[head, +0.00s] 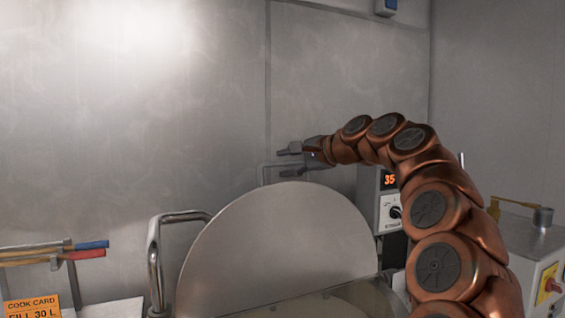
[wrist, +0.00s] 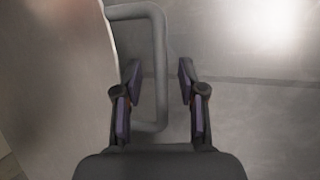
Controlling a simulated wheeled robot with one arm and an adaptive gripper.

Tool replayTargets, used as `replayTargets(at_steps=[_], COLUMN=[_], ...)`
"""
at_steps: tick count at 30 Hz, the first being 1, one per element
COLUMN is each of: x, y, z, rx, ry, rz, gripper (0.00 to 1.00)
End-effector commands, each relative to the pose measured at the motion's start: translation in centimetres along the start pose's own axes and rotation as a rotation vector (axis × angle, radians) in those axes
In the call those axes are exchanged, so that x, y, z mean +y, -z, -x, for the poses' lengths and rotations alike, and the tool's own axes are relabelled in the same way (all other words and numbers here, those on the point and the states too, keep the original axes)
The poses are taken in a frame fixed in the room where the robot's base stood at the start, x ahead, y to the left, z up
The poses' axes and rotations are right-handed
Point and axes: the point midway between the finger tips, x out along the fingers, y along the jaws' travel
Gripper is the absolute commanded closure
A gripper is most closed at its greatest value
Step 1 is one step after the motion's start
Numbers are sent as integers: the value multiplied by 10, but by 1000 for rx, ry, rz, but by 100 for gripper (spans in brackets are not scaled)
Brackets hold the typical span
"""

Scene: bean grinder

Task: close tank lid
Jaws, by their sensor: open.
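The tank lid (head: 282,245) is a round grey metal disc standing raised on edge in the head view. In the wrist view its flat face (wrist: 50,85) fills the left side. A U-shaped bar handle (wrist: 160,60) sticks out from the lid. Part of this handle also shows above the lid's top edge in the head view (head: 265,173). My gripper (head: 287,162) is open just above and behind the lid's top edge.
A bent steel rail (head: 154,262) stands left of the lid. A control box (head: 388,198) with a lit display is right of the lid, partly behind my arm. A machine (head: 535,255) stands far right. Tools with blue and red handles (head: 85,254) lie on a rack at left, above an orange card (head: 32,306).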

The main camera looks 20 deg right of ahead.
Motion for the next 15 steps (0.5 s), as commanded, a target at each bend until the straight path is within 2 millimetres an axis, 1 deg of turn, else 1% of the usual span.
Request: replayTargets(at_steps=[1, 3, 6, 13, 14, 15], x=[-1, -1, -1, -1, -1, -1], y=[0, 0, 0, 0, 0, 0], z=[-7, -14, -19, -20, -20, -20], rx=[-1, -1, 0, 0, 0, 0], ry=[-1, 1, 1, 2, 2, 2], rz=[0, 0, 0, 0, 0, 0], gripper=[60, 60, 60, 60, 62, 66])
